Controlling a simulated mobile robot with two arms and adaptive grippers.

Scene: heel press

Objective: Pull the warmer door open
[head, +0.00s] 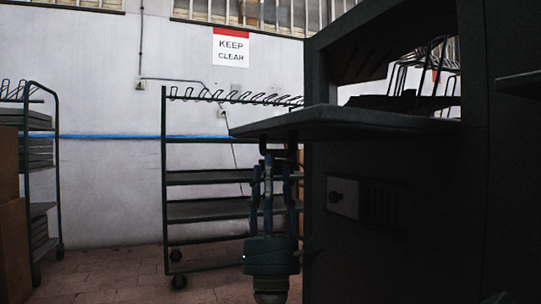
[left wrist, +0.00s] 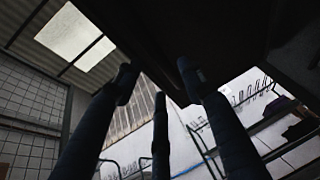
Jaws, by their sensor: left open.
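The warmer is the dark cabinet (head: 380,220) at the right in the head view, with an open compartment at its top. Its door (head: 335,121) looks like the flat dark panel that juts out level from the lower edge of that opening. A dark handle-like bar (head: 277,147) hangs under the panel. My left gripper (head: 268,163) points up just below the panel, its fingers open around or beside the bar; I cannot tell which. In the left wrist view the spread fingers (left wrist: 158,86) reach toward a dark panel (left wrist: 190,30) overhead. My right gripper is not in view.
A wheeled rack (head: 205,178) stands behind my left gripper, and another rack (head: 40,150) with boxes is at the far left. Wire hooks (head: 430,75) show through the warmer's opening. Tiled floor (head: 120,270) is clear between the racks.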

